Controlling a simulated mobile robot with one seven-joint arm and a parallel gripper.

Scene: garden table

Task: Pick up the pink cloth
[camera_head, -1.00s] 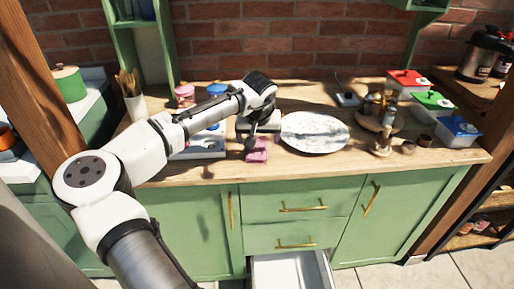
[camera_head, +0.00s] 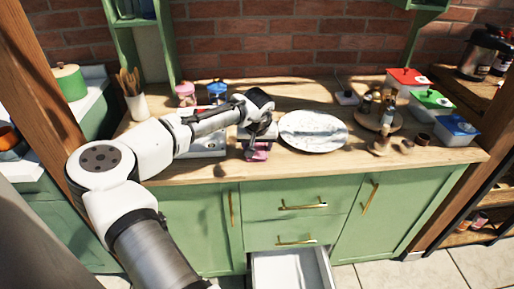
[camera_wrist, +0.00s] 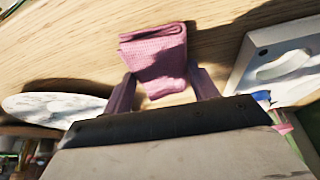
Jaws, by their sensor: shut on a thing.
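The pink cloth (camera_wrist: 157,62) is folded and sits between the two fingers of my gripper (camera_wrist: 160,92) in the wrist view. The wooden counter shows behind the cloth. In the head view the cloth (camera_head: 257,152) shows under my gripper (camera_head: 258,145), near the counter's front edge and left of the marbled plate. My gripper is shut on the cloth. The head view does not clearly show whether the cloth is clear of the counter, and my gripper hides part of it.
The marbled round plate (camera_head: 314,131) lies just right of my gripper. A white board (camera_head: 208,145) lies to the left. A round wooden tray (camera_head: 397,122) with small jars and lidded boxes, red (camera_head: 406,80), green (camera_head: 433,102) and blue (camera_head: 458,130), stand at the right. A drawer (camera_head: 290,270) is open below.

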